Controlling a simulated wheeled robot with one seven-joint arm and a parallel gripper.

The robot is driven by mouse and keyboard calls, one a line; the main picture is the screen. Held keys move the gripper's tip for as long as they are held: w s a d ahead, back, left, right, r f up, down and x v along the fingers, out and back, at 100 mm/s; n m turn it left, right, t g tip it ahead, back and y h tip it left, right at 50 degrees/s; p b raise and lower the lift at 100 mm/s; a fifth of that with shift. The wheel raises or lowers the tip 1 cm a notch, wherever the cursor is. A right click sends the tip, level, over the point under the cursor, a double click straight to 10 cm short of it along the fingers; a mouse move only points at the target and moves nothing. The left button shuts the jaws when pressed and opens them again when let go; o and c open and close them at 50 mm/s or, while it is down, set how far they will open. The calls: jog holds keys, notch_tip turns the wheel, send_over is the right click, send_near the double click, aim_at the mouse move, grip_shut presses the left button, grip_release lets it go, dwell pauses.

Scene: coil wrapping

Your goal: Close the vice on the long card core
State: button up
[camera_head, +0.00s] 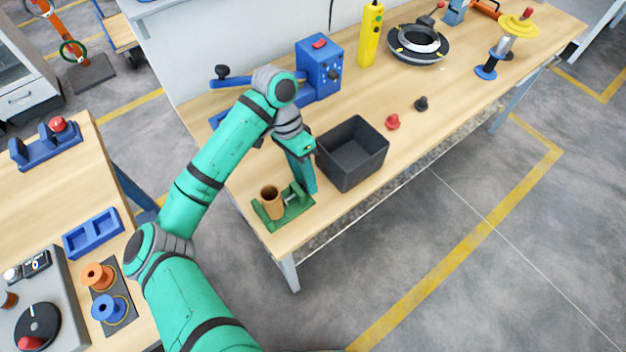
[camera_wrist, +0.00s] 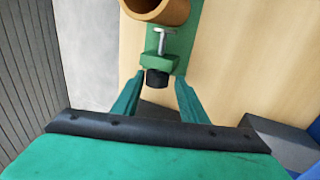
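The long card core (camera_head: 270,203), a brown open tube, stands upright at the green vice (camera_head: 291,216) on the workbench's near left corner. In the wrist view the core (camera_wrist: 158,9) is cut off by the top edge. Below it show the vice's metal screw (camera_wrist: 161,41), its green block (camera_wrist: 160,62) and a black knob (camera_wrist: 157,79). My gripper (camera_head: 307,190) is beside the vice on the knob side. In the wrist view my gripper (camera_wrist: 158,84) is open, with the knob between the fingertips in the picture. I cannot tell whether the fingers touch it.
A dark open bin (camera_head: 352,172) stands close to the right of my gripper. A blue machine with a lever (camera_head: 320,68) is behind my arm. A red knob (camera_head: 393,122) and a black knob (camera_head: 421,104) lie right of the bin. The bench's front edge is close to the vice.

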jog(key=shift+s+d, duration=0.1)
jog(key=shift+s+d+r+t+y, duration=0.1)
jog(key=shift+s+t+y, duration=0.1)
jog(key=shift+t+y, duration=0.35)
jog(key=shift+s+d+t+y, duration=0.15)
jog(key=shift+t+y, duration=0.4)
jog(key=shift+t, duration=0.4)
jog(key=shift+s+d+t+y, duration=0.1)
jog(key=shift+s+t+y, duration=0.05)
jog(key=shift+t+y, duration=0.4)
jog(key=shift+s+d+t+y, duration=0.15)
jog(key=shift+t+y, duration=0.2)
jog(key=shift+t, duration=0.6)
jog(key=t+y, duration=0.2)
jog(key=shift+s+d+t, duration=0.2)
jog(key=shift+s+t, duration=0.15)
jog(key=shift+t, duration=0.05)
jog(key=shift+y, duration=0.3)
